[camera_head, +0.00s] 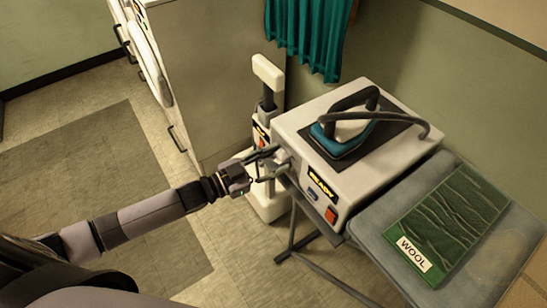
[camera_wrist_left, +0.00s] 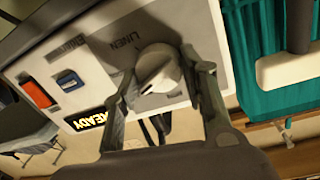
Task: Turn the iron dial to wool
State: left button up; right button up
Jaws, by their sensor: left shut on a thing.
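The word LINEN is legible above the knob; other dial labels are partly hidden or unreadable. A blue iron (camera_head: 345,137) rests on top of the station. My right gripper is not in view.
A green cloth (camera_head: 455,215) with a WOOL label lies on the grey ironing board (camera_head: 375,222). The panel has a READY sign (camera_wrist_left: 86,120), a red switch (camera_wrist_left: 38,91) and a blue button (camera_wrist_left: 70,81). A white upright appliance (camera_head: 268,75) stands close behind my gripper.

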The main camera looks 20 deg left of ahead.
pick_arm(q)
jog(key=m+p, duration=0.1)
jog(key=m, duration=0.2)
jog(key=shift+r+y, duration=0.1)
jog(key=shift+y, duration=0.2)
jog(key=shift+s+m, duration=0.1)
jog(key=shift+m, duration=1.4)
jog(key=o, duration=1.2)
jog(key=shift+c, duration=0.2)
jog(key=v, duration=1.2)
jog(key=shift+d, duration=0.1)
